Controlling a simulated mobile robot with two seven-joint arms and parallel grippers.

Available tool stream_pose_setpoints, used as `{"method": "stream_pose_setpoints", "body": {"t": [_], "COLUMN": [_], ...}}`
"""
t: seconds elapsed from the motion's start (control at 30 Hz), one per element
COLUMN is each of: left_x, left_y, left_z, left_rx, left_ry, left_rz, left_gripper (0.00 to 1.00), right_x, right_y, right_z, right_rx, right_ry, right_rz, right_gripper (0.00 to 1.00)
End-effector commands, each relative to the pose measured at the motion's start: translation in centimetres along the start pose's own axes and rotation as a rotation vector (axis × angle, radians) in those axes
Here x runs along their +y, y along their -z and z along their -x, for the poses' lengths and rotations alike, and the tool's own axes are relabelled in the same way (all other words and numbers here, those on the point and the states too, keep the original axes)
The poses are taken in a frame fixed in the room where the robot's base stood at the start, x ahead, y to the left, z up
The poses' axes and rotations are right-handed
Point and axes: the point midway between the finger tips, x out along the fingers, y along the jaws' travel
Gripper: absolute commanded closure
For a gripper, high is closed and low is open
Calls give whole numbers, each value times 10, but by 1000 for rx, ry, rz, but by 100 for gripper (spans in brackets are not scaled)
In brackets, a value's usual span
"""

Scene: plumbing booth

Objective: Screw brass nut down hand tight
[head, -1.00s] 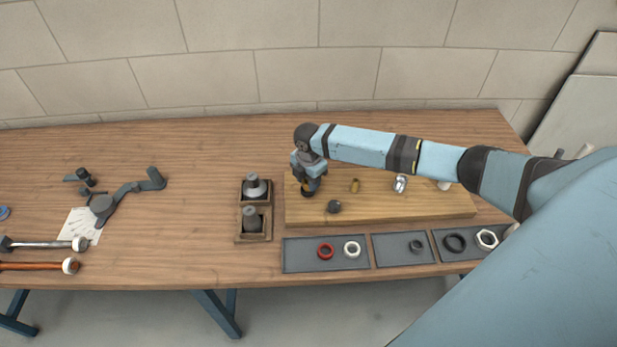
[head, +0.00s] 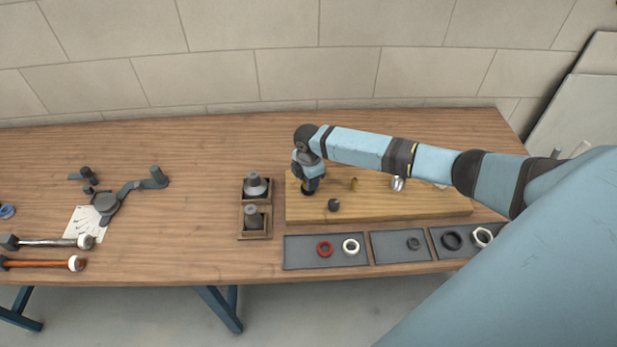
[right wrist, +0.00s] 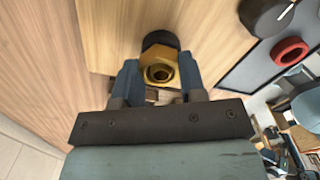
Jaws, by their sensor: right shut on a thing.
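The brass nut (right wrist: 160,73) sits between the fingertips of my right gripper (right wrist: 158,88) in the right wrist view. The gripper is shut on it. A threaded hollow end shows in the nut's middle, and a black round base lies just behind it. In the head view my right gripper (head: 309,184) points down at the left end of the wooden board (head: 400,207), over a dark base; the nut itself is mostly hidden there. My left gripper is not in view.
A black knob (head: 334,205), a brass fitting (head: 354,184) and a chrome fitting (head: 398,184) stand on the board. A wooden holder (head: 255,235) is to the left.

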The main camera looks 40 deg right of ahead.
Motion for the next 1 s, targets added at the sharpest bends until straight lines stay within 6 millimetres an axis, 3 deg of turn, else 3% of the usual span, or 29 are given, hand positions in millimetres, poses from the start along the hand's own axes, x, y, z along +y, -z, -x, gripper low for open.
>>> {"method": "stream_pose_setpoints", "body": {"t": [0.23, 0.47, 0.73, 1.0], "left_x": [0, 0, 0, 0], "left_y": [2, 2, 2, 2], "left_z": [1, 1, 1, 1], "left_rx": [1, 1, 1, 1], "left_ry": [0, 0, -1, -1], "left_rz": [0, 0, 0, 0], "left_gripper": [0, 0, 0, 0], "right_x": [0, 0, 0, 0], "right_y": [0, 0, 0, 0], "right_z": [-1, -2, -3, -3], "right_rx": [2, 1, 2, 1], "right_ry": [1, 0, 1, 0], "right_rz": [-344, -503, -896, -974], "right_gripper": [86, 86, 86, 86]}}
